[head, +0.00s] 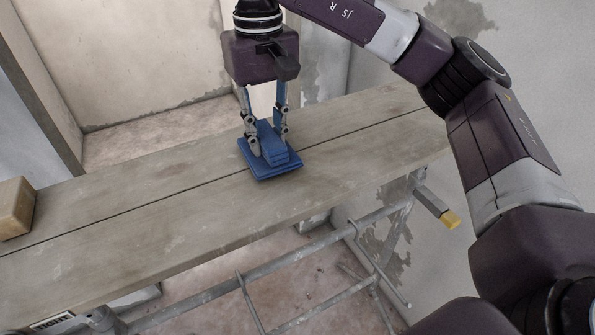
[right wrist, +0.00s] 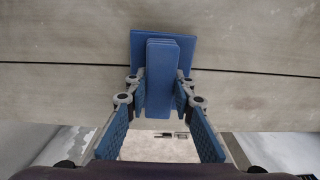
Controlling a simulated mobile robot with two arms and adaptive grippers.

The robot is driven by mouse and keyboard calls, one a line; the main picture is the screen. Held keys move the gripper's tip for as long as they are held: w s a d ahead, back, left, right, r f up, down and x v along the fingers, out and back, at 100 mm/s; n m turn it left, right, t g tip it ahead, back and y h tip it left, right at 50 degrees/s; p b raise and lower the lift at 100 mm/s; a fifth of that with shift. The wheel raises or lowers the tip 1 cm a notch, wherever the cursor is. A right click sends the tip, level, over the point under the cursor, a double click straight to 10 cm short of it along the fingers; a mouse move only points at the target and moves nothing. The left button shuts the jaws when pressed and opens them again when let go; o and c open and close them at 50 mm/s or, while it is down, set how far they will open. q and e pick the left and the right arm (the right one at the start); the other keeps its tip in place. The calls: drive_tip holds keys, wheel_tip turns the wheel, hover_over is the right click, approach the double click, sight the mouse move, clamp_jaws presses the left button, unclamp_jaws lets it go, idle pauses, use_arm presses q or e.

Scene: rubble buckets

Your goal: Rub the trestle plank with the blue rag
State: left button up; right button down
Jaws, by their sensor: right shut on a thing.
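The trestle plank (head: 140,208) is a grey wooden top of boards with a dark seam, running from lower left to upper right in the head view. The blue rag (head: 275,171) is a folded pad with a raised grip part, and it lies on the plank near the seam. My right gripper (head: 267,148) points down and is shut on the raised part of the rag. In the right wrist view the fingers hold the rag (right wrist: 163,58) from both sides, with its flat part against the plank (right wrist: 60,90). My left gripper is not in view.
A tan block (head: 14,208) sits on the plank at the far left. Metal trestle bars (head: 290,262) stand below the plank's front edge. Plaster walls stand behind. The plank's middle left is clear.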

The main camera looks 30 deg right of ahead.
drive_tip(key=shift+a, duration=0.15)
drive_tip(key=shift+r+p, duration=0.3)
wheel_tip(320, 180, up, 4)
drive_tip(key=p, duration=0.3)
drive_tip(key=shift+f, duration=0.25)
